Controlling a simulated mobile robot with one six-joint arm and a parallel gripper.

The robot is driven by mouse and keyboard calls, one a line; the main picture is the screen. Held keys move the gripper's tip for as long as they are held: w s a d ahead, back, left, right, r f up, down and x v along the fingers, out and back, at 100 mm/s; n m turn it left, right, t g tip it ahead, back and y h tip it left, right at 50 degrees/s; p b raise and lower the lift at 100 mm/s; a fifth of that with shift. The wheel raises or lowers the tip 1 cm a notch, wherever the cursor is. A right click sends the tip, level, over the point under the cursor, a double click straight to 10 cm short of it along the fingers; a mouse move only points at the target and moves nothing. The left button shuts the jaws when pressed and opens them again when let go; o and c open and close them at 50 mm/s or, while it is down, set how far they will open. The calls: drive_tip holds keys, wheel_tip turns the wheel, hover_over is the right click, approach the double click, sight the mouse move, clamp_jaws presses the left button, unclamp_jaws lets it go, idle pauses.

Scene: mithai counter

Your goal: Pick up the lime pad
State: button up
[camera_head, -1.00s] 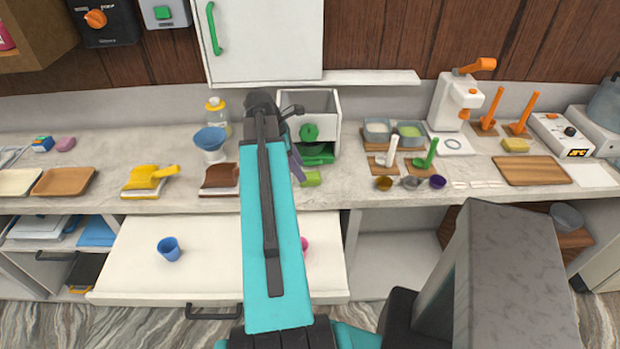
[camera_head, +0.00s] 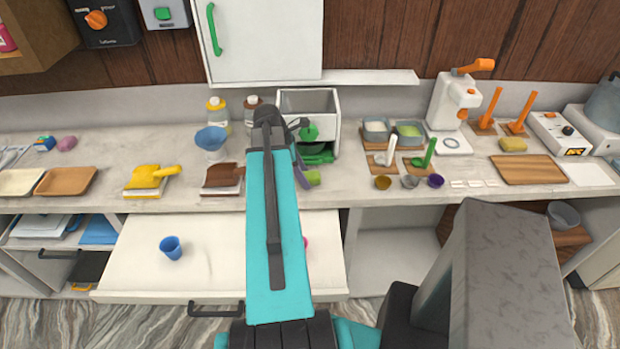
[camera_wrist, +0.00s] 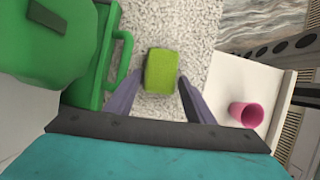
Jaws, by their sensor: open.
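The lime pad (camera_wrist: 160,70) is a small yellow-green block on the speckled counter top in the wrist view. In the head view the lime pad (camera_head: 313,177) shows at the counter's front edge, partly hidden by my arm. My gripper (camera_wrist: 154,82) is open, with one dark finger on each side of the pad's near end. I cannot tell whether the fingers touch it. In the head view only part of my gripper (camera_head: 301,172) shows, beside the pad.
A white machine with green parts (camera_head: 318,133) stands just behind the pad; its green tray (camera_wrist: 110,60) is close to my left finger. An open drawer (camera_head: 205,265) below the counter holds a blue cup (camera_head: 171,248) and a pink cup (camera_wrist: 245,113). Small bowls (camera_head: 383,182) stand to the right.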

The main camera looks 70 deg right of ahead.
drive_tip(key=c, duration=0.8)
drive_tip(key=shift+r, duration=0.2)
wheel_tip(320, 180, up, 18)
drive_tip(key=b, duration=0.4)
drive_tip(key=shift+f+b, duration=0.2)
drive_tip(key=shift+b, duration=0.1)
idle(0.5)
